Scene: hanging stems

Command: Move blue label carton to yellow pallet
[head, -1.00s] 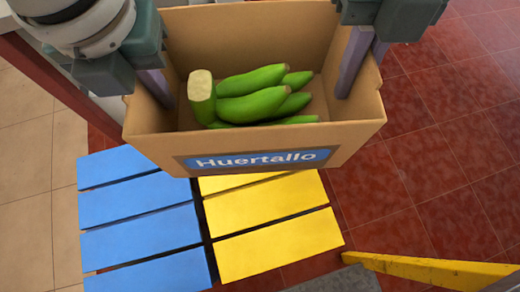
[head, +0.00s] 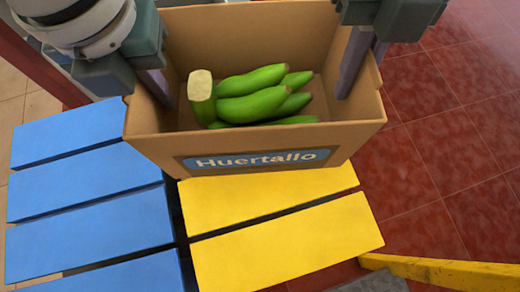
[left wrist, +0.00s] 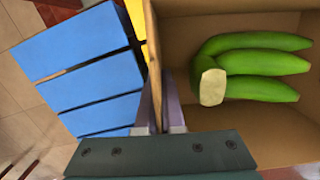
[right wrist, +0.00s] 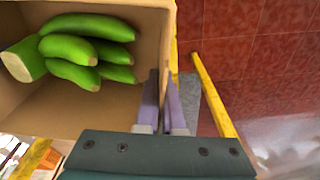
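The blue label carton (head: 150,142) is an open brown box with a blue "Huertallo" label (head: 262,159) on its front and a bunch of green bananas (head: 255,98) inside. It is held up in front of me, upright, and covers part of the yellow pallet (head: 285,245) in the head view. My left gripper (head: 160,95) is shut on the carton's left wall; in the left wrist view its fingers (left wrist: 160,112) straddle the wall. My right gripper (head: 352,80) is shut on the right wall, its fingers (right wrist: 160,105) on either side of it.
A blue pallet (head: 90,205) lies on the floor directly left of the yellow one. A yellow bar (head: 440,271) and a grey patch (head: 375,283) are at the lower right. Red tiled floor (head: 430,165) to the right is clear.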

